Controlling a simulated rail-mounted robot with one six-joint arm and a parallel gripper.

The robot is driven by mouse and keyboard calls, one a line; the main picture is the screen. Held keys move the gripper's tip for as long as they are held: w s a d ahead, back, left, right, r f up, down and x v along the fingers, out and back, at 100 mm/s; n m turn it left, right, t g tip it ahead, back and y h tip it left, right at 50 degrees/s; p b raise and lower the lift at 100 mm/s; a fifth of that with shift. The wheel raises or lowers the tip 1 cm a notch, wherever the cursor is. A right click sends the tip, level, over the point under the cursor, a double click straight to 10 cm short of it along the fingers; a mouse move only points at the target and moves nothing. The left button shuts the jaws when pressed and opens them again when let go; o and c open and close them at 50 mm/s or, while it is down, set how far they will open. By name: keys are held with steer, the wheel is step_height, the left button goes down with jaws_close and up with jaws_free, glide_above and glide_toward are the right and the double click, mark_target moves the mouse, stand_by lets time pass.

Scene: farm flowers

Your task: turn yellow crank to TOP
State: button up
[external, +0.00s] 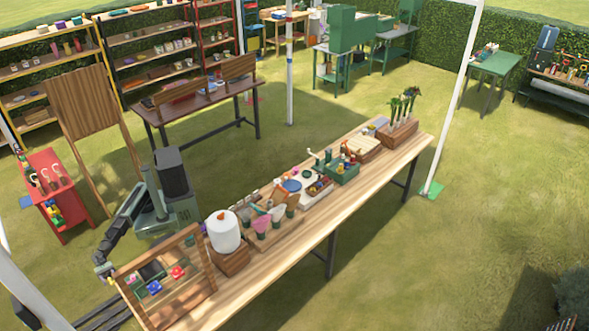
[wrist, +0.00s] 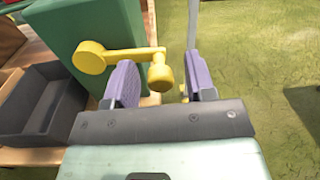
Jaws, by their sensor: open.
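The yellow crank (wrist: 121,53) is on the face of a green box (wrist: 72,30) in the wrist view. Its round hub is at the left, and its arm points to the right, about level in the picture. The knob hangs at the right end of the arm. My gripper (wrist: 160,66) is open, with one purple-grey finger on each side of the knob. I see no clear contact between the fingers and the knob. In the external view, my gripper (external: 104,270) is low at the left, and I cannot make out the yellow crank.
A dark grey open bin (wrist: 38,104) stands left of the crank in the wrist view. In the external view, a wooden framed board (external: 206,264) with red and blue parts stands close to my gripper. A long wooden table (external: 300,235) holds several trays and pots. Grass lies around it.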

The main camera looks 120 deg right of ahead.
jaws_close()
steer(key=shift+f, duration=0.1)
